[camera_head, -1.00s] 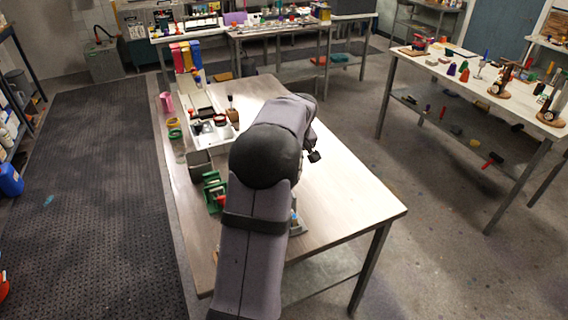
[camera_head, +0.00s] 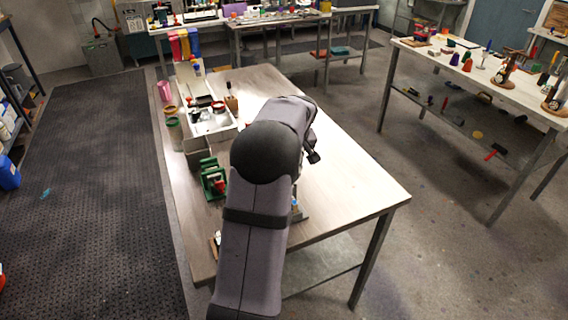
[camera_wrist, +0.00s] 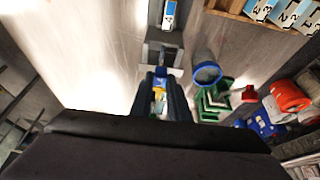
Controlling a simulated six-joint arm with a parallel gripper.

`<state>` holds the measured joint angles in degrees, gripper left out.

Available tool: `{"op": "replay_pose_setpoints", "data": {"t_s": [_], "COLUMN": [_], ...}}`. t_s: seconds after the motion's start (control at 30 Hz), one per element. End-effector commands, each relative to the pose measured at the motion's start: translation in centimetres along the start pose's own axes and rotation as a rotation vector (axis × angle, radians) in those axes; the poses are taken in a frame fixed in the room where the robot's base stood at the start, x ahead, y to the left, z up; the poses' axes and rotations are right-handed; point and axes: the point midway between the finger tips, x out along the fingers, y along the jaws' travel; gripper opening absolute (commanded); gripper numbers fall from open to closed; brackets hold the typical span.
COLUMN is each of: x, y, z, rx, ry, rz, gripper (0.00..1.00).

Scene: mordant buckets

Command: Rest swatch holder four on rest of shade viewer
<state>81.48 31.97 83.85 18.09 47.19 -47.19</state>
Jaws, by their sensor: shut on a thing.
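In the wrist view my gripper (camera_wrist: 162,84) points down with its two dark fingers close together around a small piece (camera_wrist: 159,94) with yellow, white and blue on it. I take this as swatch holder four, though its number is not readable. Just beyond the fingertips is a grey fixture (camera_wrist: 152,48), seemingly the shade viewer; its rest is partly hidden by the fingers. A white and blue piece (camera_wrist: 169,14) lies beyond it. In the head view my arm hides the gripper and the holder; a grey edge with some blue (camera_head: 298,210) shows beside the arm.
A wooden rack (camera_wrist: 238,10) with several numbered blue-and-white holders is at the upper right of the wrist view. The table's right side (camera_head: 350,190) is clear.

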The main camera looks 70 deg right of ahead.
Motion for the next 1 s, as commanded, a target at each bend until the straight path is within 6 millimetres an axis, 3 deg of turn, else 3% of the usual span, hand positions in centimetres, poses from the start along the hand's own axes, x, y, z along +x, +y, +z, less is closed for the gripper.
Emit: {"op": "replay_pose_setpoints", "data": {"t_s": [0.3, 0.8, 0.83, 0.9, 1.0], "x": [1.7, 2.0, 2.0, 2.0, 1.9], "y": [0.0, 0.0, 0.0, 0.0, 0.0], "z": [0.7, 0.8, 0.8, 0.8, 0.8], "rx": [0.0, 0.0, 0.0, 0.0, 0.0], "ry": [0.001, 0.001, 0.001, 0.001, 0.001], "rz": [0.0, 0.0, 0.0, 0.001, 0.001], "gripper": [0.0, 0.0, 0.23, 0.37, 0.37]}}
